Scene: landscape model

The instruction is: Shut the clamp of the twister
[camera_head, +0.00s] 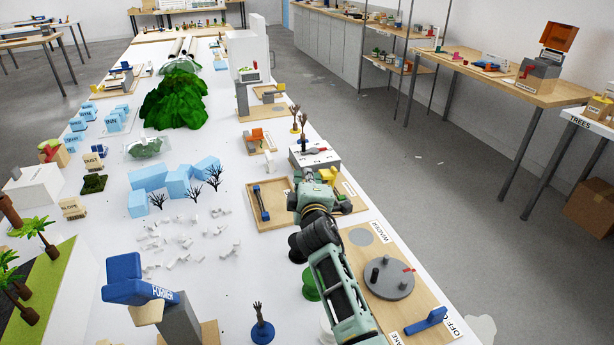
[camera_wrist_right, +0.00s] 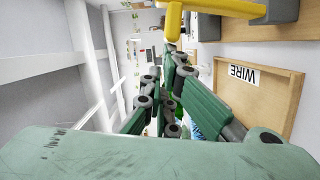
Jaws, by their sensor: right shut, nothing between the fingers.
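A yellow fitting (camera_head: 329,177) stands just beyond my right gripper (camera_head: 308,180) in the head view, partly hidden by it. In the right wrist view a yellow bar and knob (camera_wrist_right: 217,8) with grey blocks (camera_wrist_right: 285,10) cross the top. I take this for the twister and its clamp, but cannot tell whether the clamp is open. My right gripper also shows in the wrist view (camera_wrist_right: 168,92); it is shut and empty, with the yellow part close above it in that picture. My left gripper is out of view.
A wooden tray (camera_head: 284,221) with a blue-ended bar lies left of my right gripper. A wooden board with a grey disc (camera_head: 389,281) and a blue lever (camera_head: 426,322) is nearer. White pieces (camera_head: 190,240) are scattered left. A grey box (camera_head: 318,158) stands behind.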

